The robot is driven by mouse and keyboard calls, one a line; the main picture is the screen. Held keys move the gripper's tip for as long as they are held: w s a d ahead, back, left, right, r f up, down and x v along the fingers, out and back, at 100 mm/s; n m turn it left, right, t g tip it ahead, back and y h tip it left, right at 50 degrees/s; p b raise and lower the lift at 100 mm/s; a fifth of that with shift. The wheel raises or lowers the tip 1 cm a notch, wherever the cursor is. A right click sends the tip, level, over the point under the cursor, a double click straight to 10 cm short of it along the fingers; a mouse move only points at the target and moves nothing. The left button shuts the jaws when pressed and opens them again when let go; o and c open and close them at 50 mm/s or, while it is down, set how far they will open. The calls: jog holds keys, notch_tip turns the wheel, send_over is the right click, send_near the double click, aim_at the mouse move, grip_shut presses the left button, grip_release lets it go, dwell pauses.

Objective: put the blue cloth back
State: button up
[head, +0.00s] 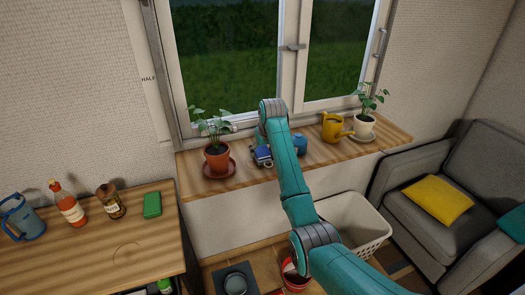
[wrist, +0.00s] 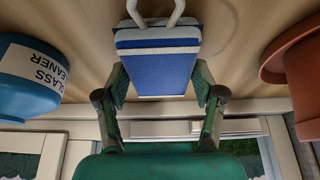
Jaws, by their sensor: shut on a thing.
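The blue cloth (wrist: 160,72) shows in the wrist view as a blocky blue piece with white bands and two pale prongs at its far end. My gripper (wrist: 160,92) is shut on it, one finger on each side. In the head view the blue cloth (head: 262,152) is at the windowsill (head: 240,176), between the terracotta pot and the blue bottle. My arm hides much of my gripper there. I cannot tell whether the cloth touches the sill.
A terracotta pot (head: 217,158) with a plant stands left of the cloth, and a blue glass cleaner bottle (head: 300,143) right. A yellow watering can (head: 335,128) and white pot (head: 364,126) stand farther right. A laundry basket (head: 355,222) is below. Bottles and a green sponge (head: 152,204) occupy the left table.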

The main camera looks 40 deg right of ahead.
jog(key=o, duration=1)
jog(key=v, duration=1.2)
